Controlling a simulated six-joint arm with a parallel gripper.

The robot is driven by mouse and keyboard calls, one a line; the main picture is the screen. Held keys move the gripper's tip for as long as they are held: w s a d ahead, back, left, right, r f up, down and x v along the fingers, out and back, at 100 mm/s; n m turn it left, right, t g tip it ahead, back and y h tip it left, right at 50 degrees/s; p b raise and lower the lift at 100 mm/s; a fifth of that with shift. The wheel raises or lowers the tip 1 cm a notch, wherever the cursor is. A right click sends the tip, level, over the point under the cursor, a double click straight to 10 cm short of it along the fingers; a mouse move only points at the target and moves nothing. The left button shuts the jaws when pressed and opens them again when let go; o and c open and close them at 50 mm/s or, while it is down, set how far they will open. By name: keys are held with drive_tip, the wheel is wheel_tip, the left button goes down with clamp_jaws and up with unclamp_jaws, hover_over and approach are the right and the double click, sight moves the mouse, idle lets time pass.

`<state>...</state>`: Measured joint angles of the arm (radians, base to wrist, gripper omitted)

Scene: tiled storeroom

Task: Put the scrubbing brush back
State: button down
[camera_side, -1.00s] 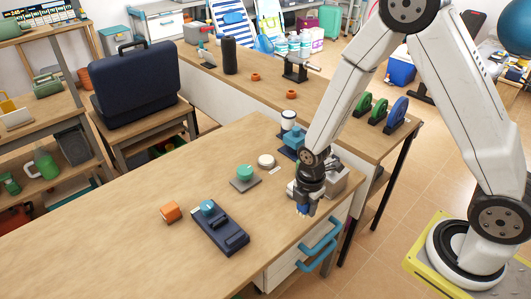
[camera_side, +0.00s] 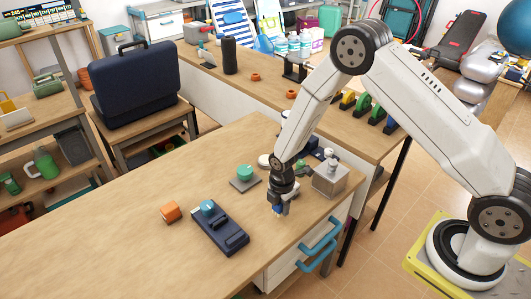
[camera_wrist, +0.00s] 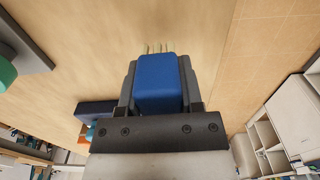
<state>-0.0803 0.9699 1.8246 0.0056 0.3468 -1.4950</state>
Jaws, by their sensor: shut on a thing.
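The scrubbing brush (camera_wrist: 160,83) has a blue body and pale bristles. In the wrist view it sits between the two dark fingers of my gripper (camera_wrist: 159,82), with the bristles beyond the fingertips. In the side view my gripper (camera_side: 278,207) points down over the wooden counter, between a navy block with a teal knob (camera_side: 220,228) and a grey metal box (camera_side: 330,180). Only a small blue bit of the brush (camera_side: 277,212) shows there. I cannot tell whether the bristles touch the counter.
A teal knob on a grey plate (camera_side: 245,174) and an orange block (camera_side: 171,212) stand to the left of my gripper. Dark and pale items stand behind the arm, partly hidden. Drawers with blue handles (camera_side: 320,240) are below the front edge. The counter's left part is clear.

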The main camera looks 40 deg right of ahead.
sight(279, 212)
drive_tip(key=shift+w+f, duration=0.25)
drive_tip(key=shift+f, duration=1.55)
drive_tip(key=shift+f, duration=0.15)
drive_tip(key=shift+c, duration=1.2)
unclamp_jaws()
wheel_tip(279, 212, up, 12)
drive_tip(key=shift+f, duration=0.1)
drive_tip(key=shift+r, duration=0.25)
